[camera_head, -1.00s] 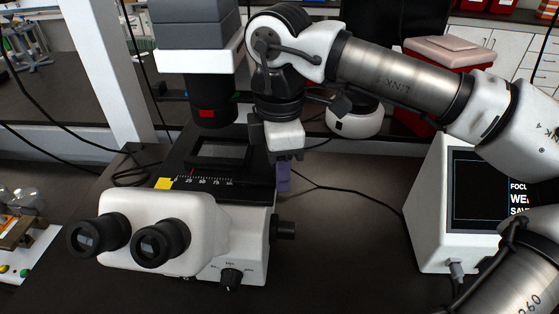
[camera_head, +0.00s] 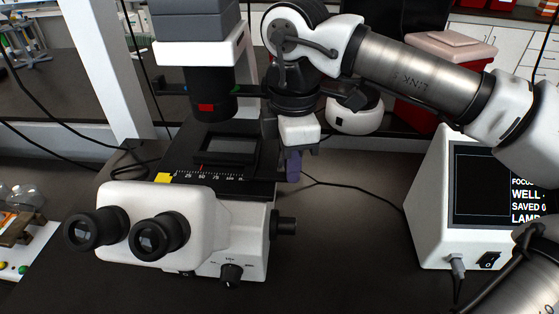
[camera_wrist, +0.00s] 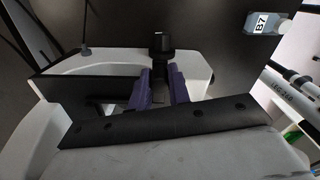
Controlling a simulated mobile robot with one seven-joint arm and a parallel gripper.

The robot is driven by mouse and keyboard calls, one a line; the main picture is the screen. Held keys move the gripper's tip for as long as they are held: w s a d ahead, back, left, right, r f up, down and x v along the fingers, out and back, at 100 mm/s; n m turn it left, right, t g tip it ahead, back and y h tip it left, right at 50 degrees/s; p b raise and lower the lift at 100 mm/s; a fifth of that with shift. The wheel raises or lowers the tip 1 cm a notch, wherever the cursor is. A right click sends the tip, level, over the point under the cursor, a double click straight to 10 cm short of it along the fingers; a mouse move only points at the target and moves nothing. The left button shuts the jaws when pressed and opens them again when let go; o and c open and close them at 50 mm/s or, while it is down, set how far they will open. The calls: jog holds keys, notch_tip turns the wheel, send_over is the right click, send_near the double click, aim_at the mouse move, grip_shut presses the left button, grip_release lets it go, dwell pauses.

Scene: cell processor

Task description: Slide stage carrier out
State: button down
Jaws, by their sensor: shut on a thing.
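The stage carrier is the black frame (camera_head: 230,164) around a rectangular opening on the stage of the white microscope (camera_head: 195,232). A numbered scale (camera_head: 210,179) with a red mark runs along the stage's front. My gripper (camera_head: 293,172) is at the right side of the stage, pointing down, with its purple fingers low beside the carrier's right end. In the wrist view, the fingers (camera_wrist: 160,90) are shut on a dark part between them. The exact grip point is partly hidden by the fingers.
The black condenser (camera_head: 207,100) hangs over the stage on the left. Two eyepieces (camera_head: 125,235) face the front. A display box (camera_head: 435,215) stands at the right. A thin cable crosses the mostly clear bench between it and the microscope.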

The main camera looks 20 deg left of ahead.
jog(key=w+d+b, duration=0.2)
jog(key=d, duration=1)
jog(key=shift+w+b, duration=0.25)
jog(key=shift+b, duration=0.1)
jog(key=c, duration=1.3)
grip_release()
notch_tip(320, 180, up, 14)
jog(key=shift+f, duration=0.1)
